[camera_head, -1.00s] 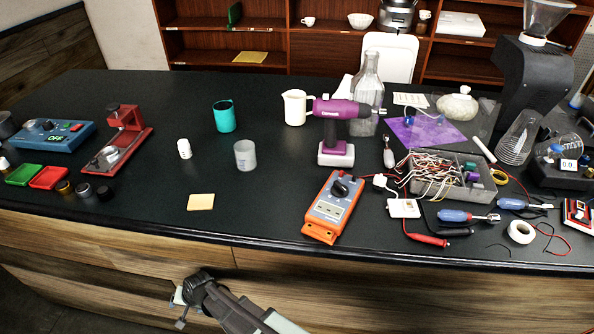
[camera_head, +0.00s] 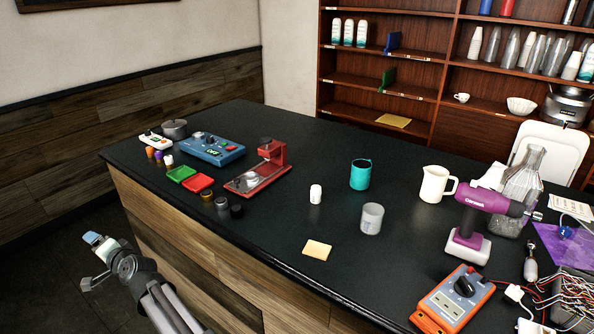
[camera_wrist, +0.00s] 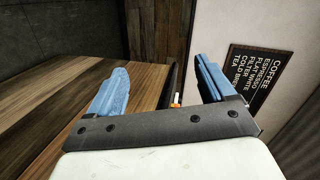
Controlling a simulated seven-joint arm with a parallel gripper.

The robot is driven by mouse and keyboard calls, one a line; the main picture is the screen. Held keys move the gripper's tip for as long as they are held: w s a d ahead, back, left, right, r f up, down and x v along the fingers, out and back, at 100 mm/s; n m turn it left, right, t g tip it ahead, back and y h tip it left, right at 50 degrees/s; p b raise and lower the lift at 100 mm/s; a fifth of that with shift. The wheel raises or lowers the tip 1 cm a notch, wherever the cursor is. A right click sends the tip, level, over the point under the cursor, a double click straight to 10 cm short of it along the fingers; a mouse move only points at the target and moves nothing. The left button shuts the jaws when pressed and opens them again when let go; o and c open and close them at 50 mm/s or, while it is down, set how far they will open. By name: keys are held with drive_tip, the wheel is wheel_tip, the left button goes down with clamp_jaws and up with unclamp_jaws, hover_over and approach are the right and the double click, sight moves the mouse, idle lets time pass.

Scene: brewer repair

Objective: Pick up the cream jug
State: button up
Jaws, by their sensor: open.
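The cream jug (camera_head: 434,184) is a cream-white pitcher with a handle on its right side. It stands upright on the black counter (camera_head: 270,222), left of the purple drill (camera_head: 478,212) and right of a teal cup (camera_head: 361,174). My gripper (camera_head: 92,240) is at the lower left in the head view, off the counter's front left side and far from the jug. In the wrist view its blue fingers (camera_wrist: 160,88) are spread apart with nothing between them. The jug does not show in the wrist view.
A glass flask (camera_head: 522,182) stands behind the drill. An orange meter (camera_head: 455,300) lies near the front edge. The counter's wood-panelled side (camera_head: 190,245) lies between my arm and the top.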

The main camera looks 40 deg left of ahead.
drive_tip(key=w+r, duration=0.4)
drive_tip(key=r, duration=0.3)
drive_tip(key=w+d+r+t+h, duration=0.1)
drive_tip(key=w+d+t+h, duration=0.15)
drive_tip(key=w+d, duration=0.8)
drive_tip(key=w+d+t+h, duration=0.1)
drive_tip(key=w+d+t, duration=0.3)
drive_tip(key=w, duration=1.3)
drive_tip(key=w+d+r+t+h, duration=0.1)
drive_tip(key=w+d+t+h, duration=0.15)
drive_tip(key=w+d, duration=0.8)
drive_tip(key=w+d+r+m+t+h, duration=0.1)
drive_tip(key=w+d+r+t+h, duration=0.15)
drive_tip(key=w+d, duration=0.65)
drive_tip(key=w+d+r+t+h, duration=0.1)
drive_tip(key=w+d+h, duration=0.2)
drive_tip(key=w+d, duration=0.55)
drive_tip(key=w+d+r+m+t+h, duration=0.1)
drive_tip(key=w+d+t+h, duration=0.15)
drive_tip(key=w+d, duration=0.6)
drive_tip(key=m+h, duration=0.3)
drive_tip(key=h, duration=0.1)
approach(435, 181)
drive_tip(key=w+f, duration=0.1)
drive_tip(key=w, duration=0.2)
drive_tip(key=shift+g, duration=0.4)
drive_tip(key=x, duration=1.1)
drive_tip(key=shift+w+a+f, duration=0.15)
drive_tip(key=shift+a+f, duration=0.05)
drive_tip(key=shift+a, duration=0.05)
